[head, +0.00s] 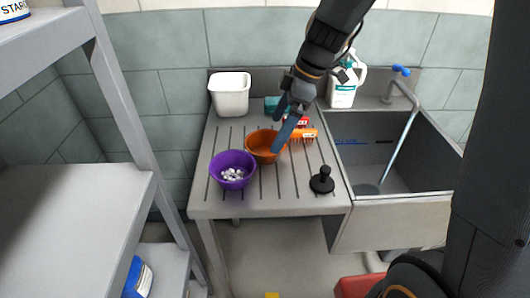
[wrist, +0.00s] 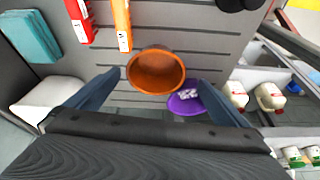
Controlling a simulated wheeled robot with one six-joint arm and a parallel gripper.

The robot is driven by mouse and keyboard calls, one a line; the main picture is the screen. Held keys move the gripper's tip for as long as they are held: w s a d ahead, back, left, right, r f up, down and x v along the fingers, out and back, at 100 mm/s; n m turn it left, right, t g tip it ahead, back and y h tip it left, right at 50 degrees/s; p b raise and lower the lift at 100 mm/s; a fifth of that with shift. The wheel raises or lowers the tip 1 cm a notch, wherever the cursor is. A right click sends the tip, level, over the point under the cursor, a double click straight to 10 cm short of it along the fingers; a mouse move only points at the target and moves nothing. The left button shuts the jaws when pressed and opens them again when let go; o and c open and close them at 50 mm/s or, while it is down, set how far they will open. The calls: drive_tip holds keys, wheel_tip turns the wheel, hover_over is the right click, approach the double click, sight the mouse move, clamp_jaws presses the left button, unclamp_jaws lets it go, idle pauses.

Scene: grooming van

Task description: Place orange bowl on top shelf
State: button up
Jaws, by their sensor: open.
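The orange bowl (head: 262,146) stands upright on the grooved metal drainboard, just behind and right of a purple bowl. In the wrist view the orange bowl (wrist: 156,71) looks empty and lies ahead of and between the open fingers. My gripper (head: 279,126) is open above and close to the orange bowl; in the head view one finger crosses the bowl's right side. The wrist view shows both fingers of the gripper (wrist: 163,92) apart with nothing held. A grey shelf unit stands at the left, with its top shelf (head: 45,40) partly in view.
The purple bowl (head: 233,169) with small white pieces stands close to the orange bowl. An orange comb (head: 304,135), a white tub (head: 231,93), a white jug (head: 343,88) and a black stopper-like object (head: 322,180) surround it. The sink (head: 400,160) is at right. A labelled container (head: 14,10) stands on the top shelf.

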sight(266, 144)
drive_tip(key=shift+n, duration=0.5)
drive_tip(key=shift+w+a+p+x, duration=0.15)
drive_tip(key=shift+p+x, duration=0.25)
drive_tip(key=shift+x, duration=0.95)
drive_tip(key=shift+w+a+p+x, duration=0.1)
drive_tip(key=shift+p+x, duration=0.35)
drive_tip(key=shift+x, duration=0.85)
drive_tip(key=shift+w+a+p+x, duration=0.15)
drive_tip(key=shift+p+x, duration=0.25)
drive_tip(key=shift+x, duration=0.95)
drive_tip(key=shift+d+r, duration=0.1)
drive_tip(key=shift+r, duration=0.05)
drive_tip(key=c, duration=1)
drive_tip(key=shift+c, duration=0.2)
drive_tip(key=shift+r, duration=0.1)
